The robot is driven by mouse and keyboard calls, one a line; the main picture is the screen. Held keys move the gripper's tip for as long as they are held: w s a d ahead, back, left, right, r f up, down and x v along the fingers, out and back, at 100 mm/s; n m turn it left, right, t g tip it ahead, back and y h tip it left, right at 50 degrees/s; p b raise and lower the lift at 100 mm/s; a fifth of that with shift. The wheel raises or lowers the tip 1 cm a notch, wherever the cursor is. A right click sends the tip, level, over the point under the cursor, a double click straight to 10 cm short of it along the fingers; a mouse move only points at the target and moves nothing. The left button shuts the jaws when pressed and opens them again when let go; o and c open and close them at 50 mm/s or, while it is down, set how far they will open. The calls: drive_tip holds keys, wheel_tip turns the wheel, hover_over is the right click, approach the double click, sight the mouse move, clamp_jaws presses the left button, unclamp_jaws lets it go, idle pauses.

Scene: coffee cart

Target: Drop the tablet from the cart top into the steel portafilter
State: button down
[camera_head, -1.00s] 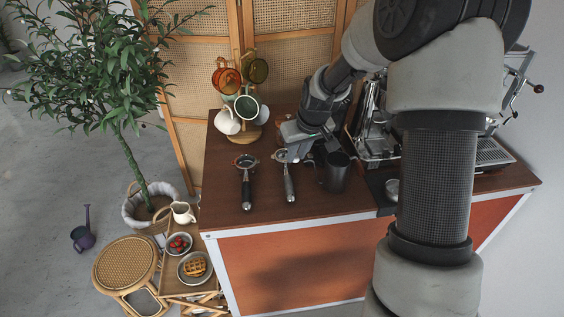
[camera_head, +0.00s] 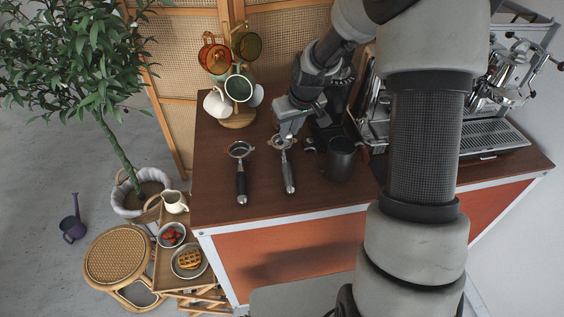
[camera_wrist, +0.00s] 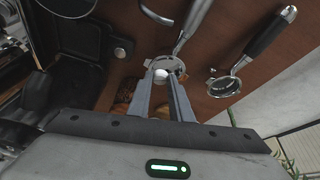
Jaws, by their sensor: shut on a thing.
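My gripper (camera_head: 286,132) is over the head end of the right-hand steel portafilter (camera_head: 288,172) on the brown cart top (camera_head: 220,203). In the wrist view my gripper (camera_wrist: 166,74) has its fingertips close together on a small white tablet (camera_wrist: 161,74). The portafilter's round basket (camera_wrist: 181,67) shows just behind the fingertips, partly hidden by them. The tablet looks to be over the basket; its height above it I cannot tell. A second portafilter (camera_head: 241,178) with a black handle lies to the left, and it also shows in the wrist view (camera_wrist: 225,86).
A dark metal cup (camera_head: 340,160) stands right of the portafilters, near the espresso machine (camera_head: 375,117). A mug tree (camera_head: 237,119) with several mugs stands at the back left. The front left of the cart top is clear.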

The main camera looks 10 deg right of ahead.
wheel_tip(320, 180, down, 2)
drive_tip(key=shift+b, duration=0.35)
drive_tip(key=c, duration=1.5)
unclamp_jaws()
drive_tip(key=shift+r, duration=0.1)
drive_tip(key=v, duration=1.7)
drive_tip(key=shift+s+r, duration=0.1)
